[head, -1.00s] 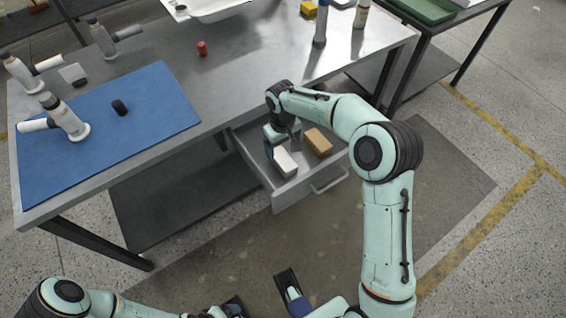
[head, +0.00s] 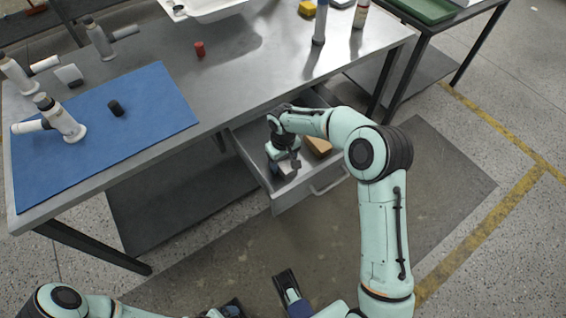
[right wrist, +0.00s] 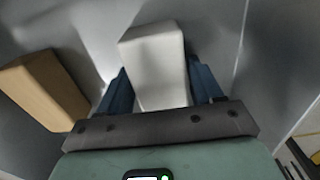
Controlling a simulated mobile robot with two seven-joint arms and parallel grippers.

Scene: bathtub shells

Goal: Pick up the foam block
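The foam block, which I take to be the pale white block (right wrist: 155,60), lies in the open drawer (head: 305,190) under the workbench. In the right wrist view it stands out between the two blue fingers of my right gripper (right wrist: 162,85). The fingers are apart, one on each side of it; whether either touches it is hard to tell. In the head view my right gripper (head: 285,165) is down inside the drawer and covers most of the block. My left gripper (head: 236,308) shows only partly at the bottom edge, and its fingers are unclear.
A tan block (right wrist: 45,88) lies in the drawer beside the white one, and it shows in the head view (head: 318,147). The drawer walls stand close around my gripper. The workbench (head: 240,75) above holds a blue mat (head: 150,115) and a red cylinder (head: 199,49).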

